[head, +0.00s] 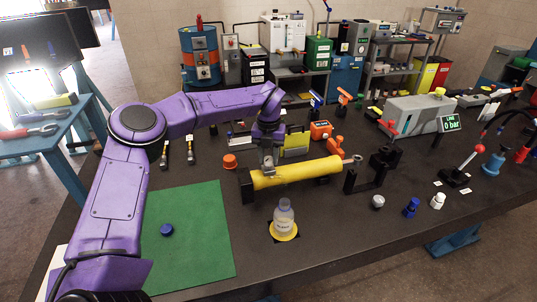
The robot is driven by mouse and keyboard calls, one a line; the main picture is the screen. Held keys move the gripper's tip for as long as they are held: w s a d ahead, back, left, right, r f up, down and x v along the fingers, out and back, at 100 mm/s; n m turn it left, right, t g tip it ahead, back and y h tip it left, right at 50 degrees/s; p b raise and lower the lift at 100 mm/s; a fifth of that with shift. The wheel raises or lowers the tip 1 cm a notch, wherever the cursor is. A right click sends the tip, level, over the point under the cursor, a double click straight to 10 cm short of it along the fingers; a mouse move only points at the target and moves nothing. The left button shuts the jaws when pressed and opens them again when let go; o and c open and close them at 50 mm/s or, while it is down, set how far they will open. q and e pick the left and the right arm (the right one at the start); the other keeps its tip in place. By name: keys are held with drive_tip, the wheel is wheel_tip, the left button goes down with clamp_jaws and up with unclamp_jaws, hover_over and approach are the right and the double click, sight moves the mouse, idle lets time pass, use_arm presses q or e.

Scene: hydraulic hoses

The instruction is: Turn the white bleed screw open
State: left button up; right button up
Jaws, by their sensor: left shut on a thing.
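A yellow hydraulic cylinder (305,173) lies across dark brackets on the bench. My left gripper (268,170) points down at the top of its left end, with its fingers shut on a small part there. This fits the place of the white bleed screw, but the fingers hide the screw and I cannot see how far it is turned. A clear bottle (284,216) stands upright on a yellow disc in front of the cylinder. A display (450,123) reads 0 bar. My right gripper is not in view.
A green mat (190,240) with a blue cap (166,230) lies left of the bottle. An orange cap (230,161) sits behind it. Grey (377,202), blue (411,207) and white (438,201) fittings stand at the right. The front right of the bench is clear.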

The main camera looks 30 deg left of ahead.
use_arm(q)
drive_tip(key=m, duration=0.2)
drive_tip(key=m+p, duration=0.1)
drive_tip(key=m, duration=0.1)
drive_tip(key=shift+w+r, duration=0.1)
drive_tip(key=shift+r, duration=0.25)
drive_tip(key=shift+m+p, duration=0.6)
drive_tip(key=shift+m, duration=1.2)
drive_tip(key=shift+f, duration=0.1)
drive_tip(key=o, duration=0.9)
drive_tip(key=shift+o, duration=0.7)
drive_tip(key=shift+s, duration=0.3)
drive_tip(key=shift+w, duration=0.1)
